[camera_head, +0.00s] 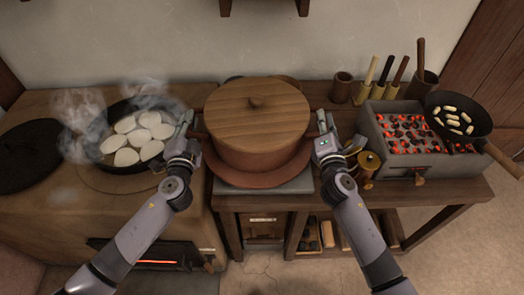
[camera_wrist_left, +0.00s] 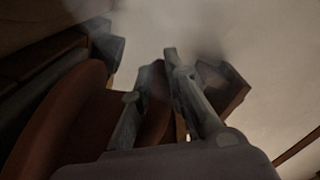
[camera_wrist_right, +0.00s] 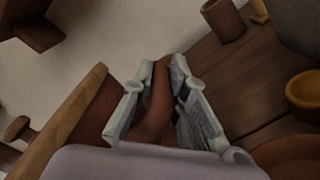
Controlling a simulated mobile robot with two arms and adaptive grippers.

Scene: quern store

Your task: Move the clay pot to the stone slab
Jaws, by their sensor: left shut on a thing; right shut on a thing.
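The clay pot (camera_head: 258,158) is large and reddish-brown, with a flat wooden lid (camera_head: 256,112) and a round knob. It appears upright over the grey stone slab (camera_head: 292,188), whose front edge shows below a wide brown rim under the pot. I cannot tell whether the pot touches the slab. My left gripper (camera_head: 187,128) is shut on the pot's left handle, a brown piece between the fingers in the left wrist view (camera_wrist_left: 155,112). My right gripper (camera_head: 324,128) is shut on the right handle, seen between its fingers in the right wrist view (camera_wrist_right: 157,100).
A steaming pan of white slices (camera_head: 135,138) sits on the clay stove at left, close to my left arm. At right are a glowing brazier (camera_head: 398,168), a frying pan (camera_head: 458,117), several upright tools and a small brass vessel (camera_head: 369,161) near my right gripper.

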